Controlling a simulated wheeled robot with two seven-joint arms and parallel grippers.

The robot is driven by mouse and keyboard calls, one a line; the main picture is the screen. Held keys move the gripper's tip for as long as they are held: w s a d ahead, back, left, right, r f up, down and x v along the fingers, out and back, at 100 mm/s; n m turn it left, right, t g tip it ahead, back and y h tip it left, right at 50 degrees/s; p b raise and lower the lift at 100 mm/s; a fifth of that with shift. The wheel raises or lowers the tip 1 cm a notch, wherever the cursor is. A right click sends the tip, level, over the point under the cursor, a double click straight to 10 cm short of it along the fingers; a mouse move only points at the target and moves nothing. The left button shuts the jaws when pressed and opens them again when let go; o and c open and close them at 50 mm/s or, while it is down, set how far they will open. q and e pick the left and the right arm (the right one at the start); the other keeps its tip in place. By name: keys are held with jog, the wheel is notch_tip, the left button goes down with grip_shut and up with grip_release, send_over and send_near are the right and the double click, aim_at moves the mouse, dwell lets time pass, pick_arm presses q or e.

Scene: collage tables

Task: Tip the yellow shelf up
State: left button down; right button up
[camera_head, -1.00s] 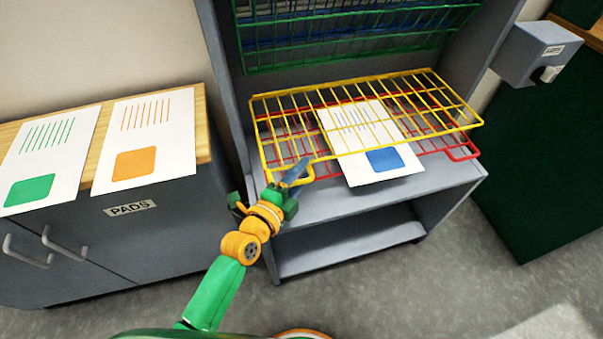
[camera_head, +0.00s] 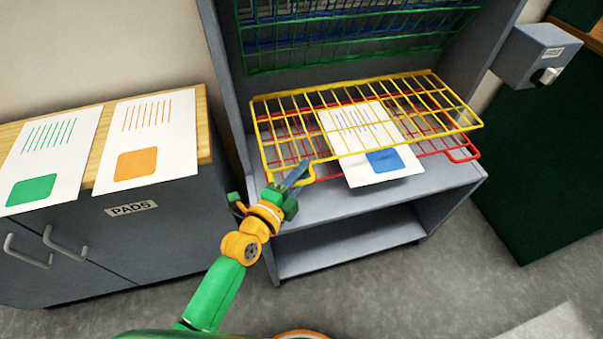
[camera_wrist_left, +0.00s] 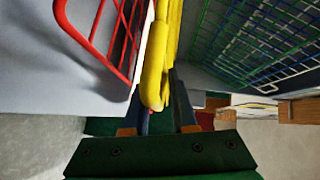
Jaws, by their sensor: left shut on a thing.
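The yellow shelf (camera_head: 292,105) is a wire grid jutting out from the grey rack, roughly level, just above a red wire shelf (camera_head: 462,153). My left gripper (camera_head: 297,174) is at its front left corner, shut on the yellow wire there. In the left wrist view the yellow shelf (camera_wrist_left: 153,75) appears edge-on, its end between the fingers of my left gripper (camera_wrist_left: 158,105). The red shelf (camera_wrist_left: 97,50) is close beside it. My right gripper is not in view.
A white sheet with a blue square (camera_head: 383,161) lies below the yellow wires. A green wire shelf (camera_head: 300,62) stands tipped up above. A grey cabinet (camera_head: 150,240) with two sheets is at left. A grey box (camera_head: 535,55) is at right.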

pick_arm(q)
jog(key=shift+s+f, duration=0.2)
jog(key=shift+f, duration=0.3)
dwell(0.3)
jog(key=w+r+n+g+p, duration=0.1)
jog(key=w+r+g+p, duration=0.1)
jog(key=r+p, duration=0.6)
jog(key=w+a+r+n+g+p, duration=0.1)
jog(key=w+r+n+g+p, duration=0.1)
jog(key=r+p, duration=0.7)
jog(key=shift+w+a+r+p, duration=0.3)
jog(key=shift+w+p, duration=0.2)
jog(key=shift+p, duration=0.55)
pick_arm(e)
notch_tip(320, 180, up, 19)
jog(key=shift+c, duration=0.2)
